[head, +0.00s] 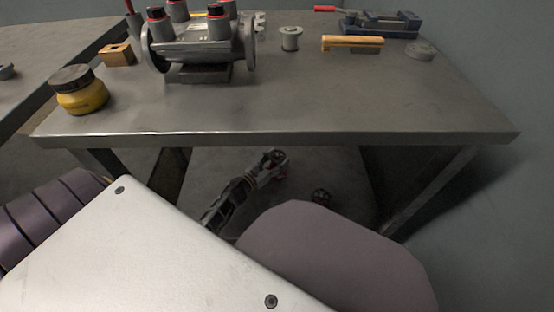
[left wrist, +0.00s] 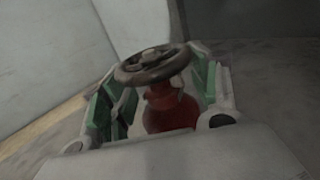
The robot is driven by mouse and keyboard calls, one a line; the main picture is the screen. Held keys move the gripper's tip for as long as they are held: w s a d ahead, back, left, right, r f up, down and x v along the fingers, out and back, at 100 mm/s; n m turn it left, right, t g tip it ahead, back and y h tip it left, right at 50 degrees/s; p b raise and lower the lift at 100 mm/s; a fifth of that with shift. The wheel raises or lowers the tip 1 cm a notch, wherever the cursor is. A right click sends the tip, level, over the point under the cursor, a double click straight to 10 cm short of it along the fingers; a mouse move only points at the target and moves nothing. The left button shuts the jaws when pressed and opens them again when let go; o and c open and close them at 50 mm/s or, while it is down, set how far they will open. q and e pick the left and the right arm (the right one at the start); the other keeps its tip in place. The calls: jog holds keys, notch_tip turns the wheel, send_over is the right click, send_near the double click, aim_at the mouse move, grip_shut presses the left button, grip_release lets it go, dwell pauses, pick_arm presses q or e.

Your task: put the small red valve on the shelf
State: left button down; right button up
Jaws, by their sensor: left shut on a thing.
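The small red valve (left wrist: 172,110), with a dark round handwheel on top, sits between the green-padded fingers of my left gripper (left wrist: 160,92) in the left wrist view. The gripper is shut on it. In the head view my left gripper (head: 273,163) is low, beyond the front edge of the tabletop and below it, over a grey flat surface (head: 335,165) that looks like the lower shelf. Only a trace of red shows at the gripper there. I cannot tell whether the valve touches the surface. My right gripper is not in view.
A small dark round thing (head: 321,197) is below the tabletop. Table legs flank the lower space.

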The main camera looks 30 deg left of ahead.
pick_arm(q)
jog(key=shift+r, duration=0.1)
dwell(0.3)
jog(key=shift+c, duration=2)
grip_release()
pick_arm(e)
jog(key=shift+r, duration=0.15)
pick_arm(q)
jog(key=shift+p+v, duration=0.35)
jog(key=shift+v, duration=0.5)
jog(key=p+v, duration=0.2)
jog(key=v, duration=0.6)
jog(key=shift+s, duration=0.2)
jog(key=shift+p+v, duration=0.5)
jog(key=shift+v, duration=0.45)
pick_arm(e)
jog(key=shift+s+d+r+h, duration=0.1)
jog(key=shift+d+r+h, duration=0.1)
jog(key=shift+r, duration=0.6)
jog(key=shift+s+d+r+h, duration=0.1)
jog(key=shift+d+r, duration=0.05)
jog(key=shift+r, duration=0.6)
